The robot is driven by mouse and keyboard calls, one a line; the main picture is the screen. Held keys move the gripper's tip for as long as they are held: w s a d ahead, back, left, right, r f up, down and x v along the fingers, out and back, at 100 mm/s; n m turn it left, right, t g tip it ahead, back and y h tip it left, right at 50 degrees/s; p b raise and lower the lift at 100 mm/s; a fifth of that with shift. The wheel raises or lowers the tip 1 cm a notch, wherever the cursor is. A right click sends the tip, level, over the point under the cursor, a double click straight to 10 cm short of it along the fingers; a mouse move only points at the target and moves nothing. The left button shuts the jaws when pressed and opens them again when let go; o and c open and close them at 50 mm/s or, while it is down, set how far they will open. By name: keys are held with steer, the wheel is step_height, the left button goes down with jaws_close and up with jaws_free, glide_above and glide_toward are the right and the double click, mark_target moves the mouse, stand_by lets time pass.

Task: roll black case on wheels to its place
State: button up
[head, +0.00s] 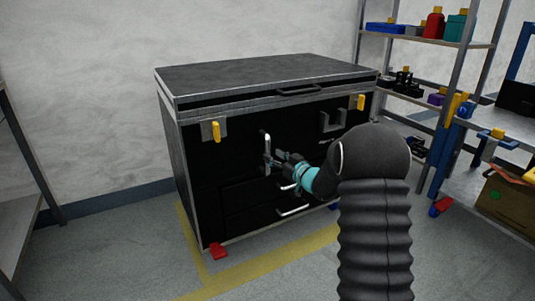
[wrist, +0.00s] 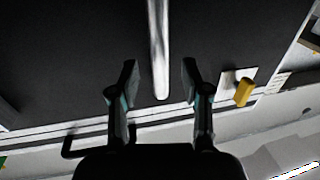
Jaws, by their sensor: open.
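The black case (head: 215,160) stands against the wall, with metal edges, a grey lid, yellow latches and drawers low on its front. Its front edge is by a yellow floor line. A red piece (head: 217,250) shows at its near left foot. A vertical metal handle (head: 266,146) is on its front. My gripper (head: 272,163) is at this handle, open. In the wrist view the handle (wrist: 159,45) runs down between the two open fingers (wrist: 157,85), with a gap on each side. My arm hides part of the case's right front.
Yellow tape (head: 272,265) marks the grey floor in front and at the left of the case. Shelves with bottles and tools (head: 430,45) stand at the right, close to the case. A bench with a cardboard box (head: 508,205) is at far right. A grey shelf (head: 18,215) stands at left.

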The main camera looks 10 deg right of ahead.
mark_target(268, 152)
steer(key=shift+x, duration=2.05)
jaws_close()
